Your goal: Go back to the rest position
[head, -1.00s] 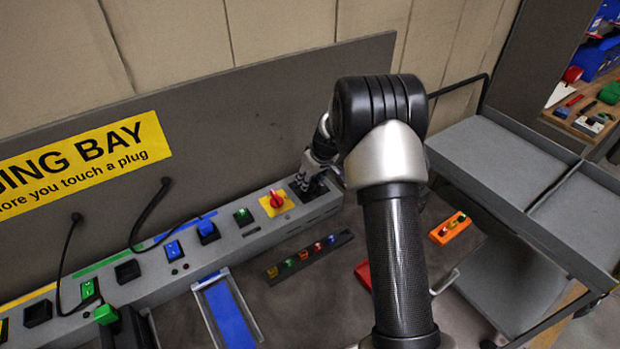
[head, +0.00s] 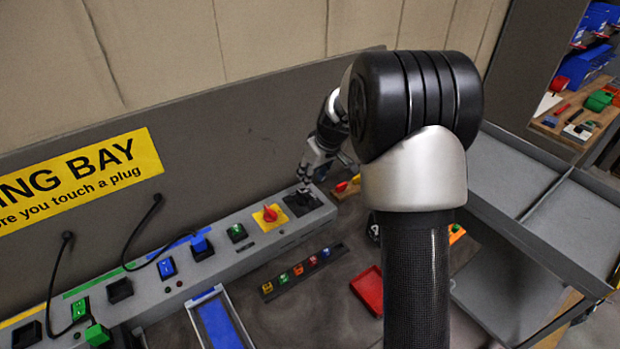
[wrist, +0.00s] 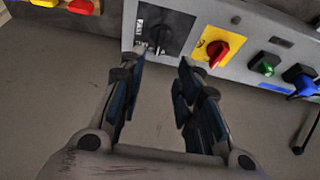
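My gripper (head: 313,168) is small in the head view, at the right end of the grey console, by the black selector panel (head: 303,200). In the wrist view my gripper (wrist: 157,84) is open, its two dark fingers apart with nothing between them. Beyond the fingertips the wrist view shows the same black panel (wrist: 165,32) with white lettering, partly readable as "FAST". The gripper looks clear of the panel. My arm's big elbow joint hides part of the bench behind it.
A red knob on a yellow plate (head: 268,217) sits beside the panel. The console (head: 205,268) carries switches, plugs and cables. A strip of coloured buttons (head: 303,271), a red tray (head: 368,290) and a blue-floored tray (head: 220,322) lie in front. A grey cart (head: 520,225) stands right.

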